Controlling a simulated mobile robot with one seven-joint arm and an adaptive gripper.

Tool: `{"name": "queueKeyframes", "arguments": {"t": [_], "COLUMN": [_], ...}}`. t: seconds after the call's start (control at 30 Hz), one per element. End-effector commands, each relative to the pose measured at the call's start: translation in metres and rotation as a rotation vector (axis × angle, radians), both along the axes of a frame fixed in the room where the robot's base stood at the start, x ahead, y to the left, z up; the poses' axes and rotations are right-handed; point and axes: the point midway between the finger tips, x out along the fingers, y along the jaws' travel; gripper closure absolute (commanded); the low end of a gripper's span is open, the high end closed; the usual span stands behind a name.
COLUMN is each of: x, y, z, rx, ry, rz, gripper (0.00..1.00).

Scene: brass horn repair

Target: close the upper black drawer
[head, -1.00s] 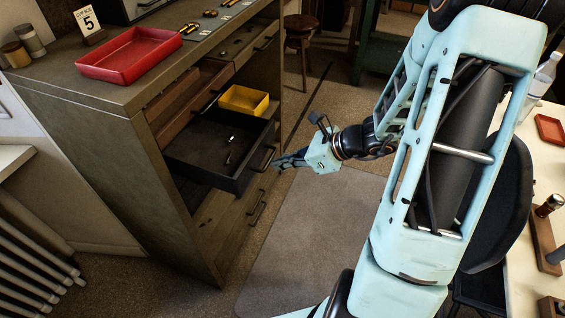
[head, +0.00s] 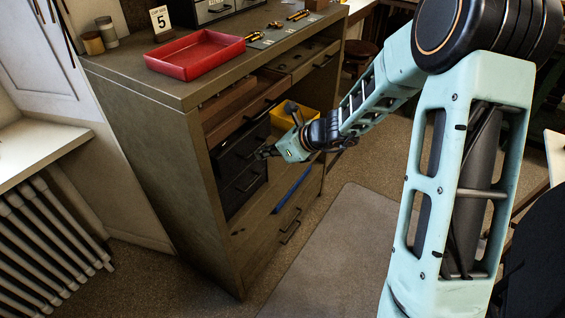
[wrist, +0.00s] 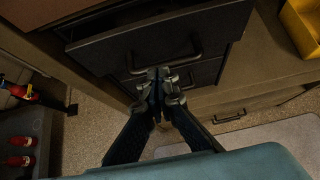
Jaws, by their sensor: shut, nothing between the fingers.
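The upper black drawer (head: 232,158) is in the open bay of the brown cabinet, above a second black drawer (head: 240,192). My gripper (head: 264,153) is shut and empty at the drawer fronts. In the wrist view its fingertips (wrist: 161,74) are at the upper drawer's handle, seemingly touching; exact contact is unclear.
A yellow bin (head: 283,120) stands right of the black drawers, partly behind my arm. A blue bar (head: 291,190) lies below it. The cabinet top (head: 150,88) holds a red tray (head: 195,52) and tools. A radiator (head: 50,225) is at left. The floor mat (head: 335,250) is clear.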

Motion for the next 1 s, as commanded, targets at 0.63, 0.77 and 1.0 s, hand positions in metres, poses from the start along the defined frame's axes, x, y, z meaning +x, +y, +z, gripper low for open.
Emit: {"name": "queueKeyframes", "arguments": {"t": [0.63,0.77,1.0], "x": [0.019,0.019,0.02], "y": [0.025,0.025,0.018], "z": [0.0,0.0,-0.003], "rx": [0.0,0.0,-0.001], "ry": [0.0,0.0,0.001], "rz": [0.0,0.0,-0.001], "gripper": [1.0,1.0,1.0]}}
